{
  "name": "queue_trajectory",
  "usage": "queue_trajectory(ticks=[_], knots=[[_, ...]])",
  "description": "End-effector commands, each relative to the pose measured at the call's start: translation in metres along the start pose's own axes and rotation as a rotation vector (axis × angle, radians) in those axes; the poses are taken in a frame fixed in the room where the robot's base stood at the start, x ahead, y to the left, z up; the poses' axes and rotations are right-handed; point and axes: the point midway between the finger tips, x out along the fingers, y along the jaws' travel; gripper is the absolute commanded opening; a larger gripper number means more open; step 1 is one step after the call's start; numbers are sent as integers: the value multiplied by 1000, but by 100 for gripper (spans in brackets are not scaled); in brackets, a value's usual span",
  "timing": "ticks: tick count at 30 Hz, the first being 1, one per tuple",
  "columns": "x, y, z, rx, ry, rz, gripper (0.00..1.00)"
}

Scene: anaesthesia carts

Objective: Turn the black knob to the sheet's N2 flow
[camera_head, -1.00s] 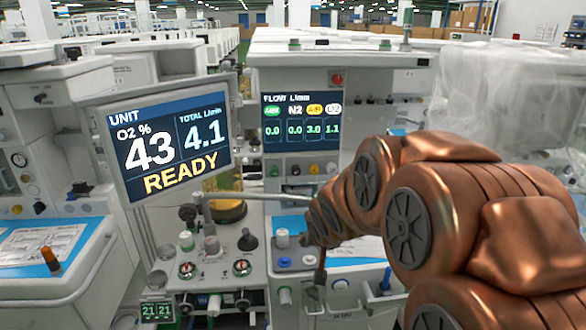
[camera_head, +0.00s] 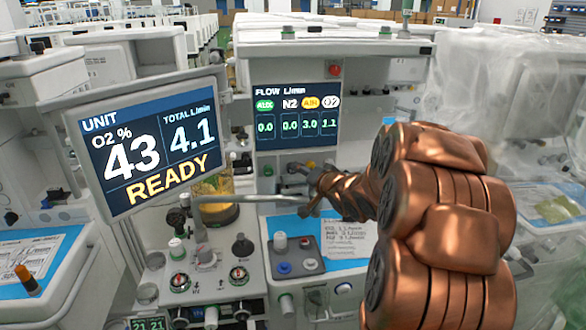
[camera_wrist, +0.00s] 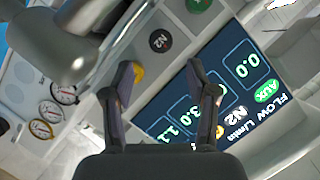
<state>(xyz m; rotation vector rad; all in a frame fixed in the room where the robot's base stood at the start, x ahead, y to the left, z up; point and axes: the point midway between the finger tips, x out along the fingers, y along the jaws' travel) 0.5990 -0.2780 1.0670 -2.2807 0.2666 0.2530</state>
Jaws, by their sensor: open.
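The black knob (camera_wrist: 160,40) marked N2 shows in the wrist view, just beyond my fingertips and between their lines. My gripper (camera_wrist: 161,68) is open, its two fingers apart with nothing between them. In the head view my gripper (camera_head: 306,178) is in front of the knob row, under the flow display, and hides part of that row. The flow display (camera_head: 297,118) reads N2 0.0, AUX 0.0, Air 3.0 and O2 1.1. The sheet (camera_head: 347,240) lies on the blue worktop; its print is too small to read surely.
A green knob (camera_wrist: 198,5) is beside the black one, and a yellow knob (camera_wrist: 138,73) is partly behind my left finger. The large monitor (camera_head: 150,145) shows O2 43 %, total 4.1, READY. A grey rod (camera_head: 255,199) crosses left of my gripper.

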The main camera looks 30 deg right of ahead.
Motion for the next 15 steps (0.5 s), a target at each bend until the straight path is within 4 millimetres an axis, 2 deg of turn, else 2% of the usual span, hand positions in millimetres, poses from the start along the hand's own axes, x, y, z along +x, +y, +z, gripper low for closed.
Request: queue_trajectory(ticks=[15], knots=[[57, 1, 2, 0, -4, 4, 58]])
